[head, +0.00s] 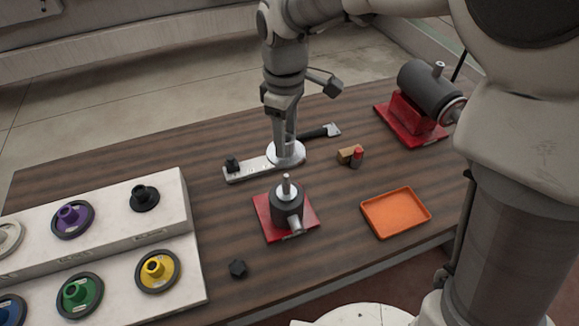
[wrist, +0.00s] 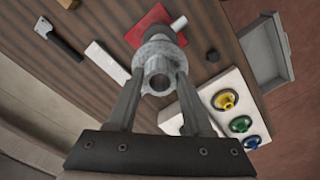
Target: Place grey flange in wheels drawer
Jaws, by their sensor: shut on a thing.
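The grey flange (head: 285,153) is a pale round disc with a hub. My gripper (head: 284,136) is shut on it from above, over the table near the white bar. Whether it touches anything beneath is hard to tell. In the wrist view the flange (wrist: 158,68) sits between the fingertips of my gripper (wrist: 155,88), its hub hole facing the camera. An open, seemingly empty grey drawer (wrist: 287,78) shows at the upper right of the wrist view. I cannot read any label on it. The head view does not show this drawer.
A white stepped rack (head: 188,207) with coloured wheels stands at left. A grey spindle on a red base (head: 308,222) is close in front of my gripper. Around are an orange tray (head: 375,222), a black knob (head: 237,268), a motor (head: 428,88) and a black-handled scraper (head: 318,132).

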